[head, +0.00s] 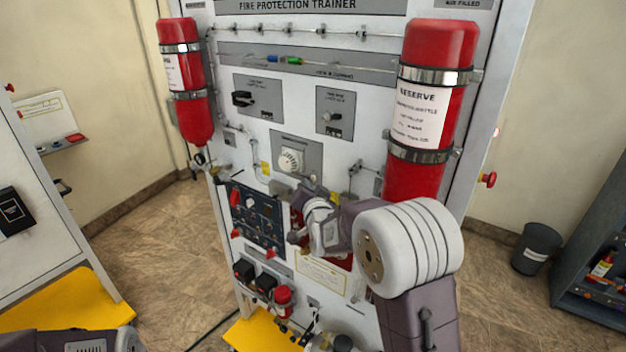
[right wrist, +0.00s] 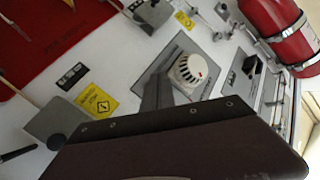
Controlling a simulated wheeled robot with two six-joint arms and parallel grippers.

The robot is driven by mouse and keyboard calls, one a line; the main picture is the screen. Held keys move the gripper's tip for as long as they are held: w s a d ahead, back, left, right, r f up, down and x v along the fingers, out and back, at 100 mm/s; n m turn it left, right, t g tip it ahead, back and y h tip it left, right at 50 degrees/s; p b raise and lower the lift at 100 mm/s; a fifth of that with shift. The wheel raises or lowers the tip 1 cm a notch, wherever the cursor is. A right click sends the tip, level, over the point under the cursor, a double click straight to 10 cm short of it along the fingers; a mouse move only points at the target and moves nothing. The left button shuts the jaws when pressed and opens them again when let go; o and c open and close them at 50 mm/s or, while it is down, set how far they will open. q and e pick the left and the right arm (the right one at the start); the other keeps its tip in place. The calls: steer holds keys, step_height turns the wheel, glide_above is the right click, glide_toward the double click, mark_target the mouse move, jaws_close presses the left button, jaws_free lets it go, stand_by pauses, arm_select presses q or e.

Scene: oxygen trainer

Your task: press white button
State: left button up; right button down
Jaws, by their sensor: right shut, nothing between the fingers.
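The white round button (head: 290,160) sits on a grey square plate in the middle of the trainer panel. It also shows near the centre of the right wrist view (right wrist: 188,72), with ribbed sides and a small red mark. My right gripper (head: 304,186) is shut and empty, just below the button in the head view. In the right wrist view its dark body fills the bottom and a grey finger (right wrist: 157,92) reaches up beside the button. I cannot tell whether they touch. My left gripper is out of view.
Red bottles stand at the panel's left (head: 182,85) and right (head: 430,110). A dark blue switch panel (head: 257,222) lies below the button. Thin pipes and small fittings surround the plate. A dark bin (head: 536,248) and a shelf (head: 598,265) stand at the right.

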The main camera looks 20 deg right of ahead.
steer(key=shift+w+d, duration=0.1)
stand_by(0.5)
steer(key=shift+w+d+b, duration=0.15)
steer(key=shift+d+b, duration=0.1)
steer(key=shift+b, duration=0.05)
steer(key=shift+w+d, duration=0.25)
steer(key=shift+d, duration=0.05)
stand_by(0.6)
steer(key=shift+a+b, duration=0.1)
steer(key=shift+b, duration=0.2)
steer(key=shift+s+a, duration=0.5)
steer(key=shift+a, duration=0.05)
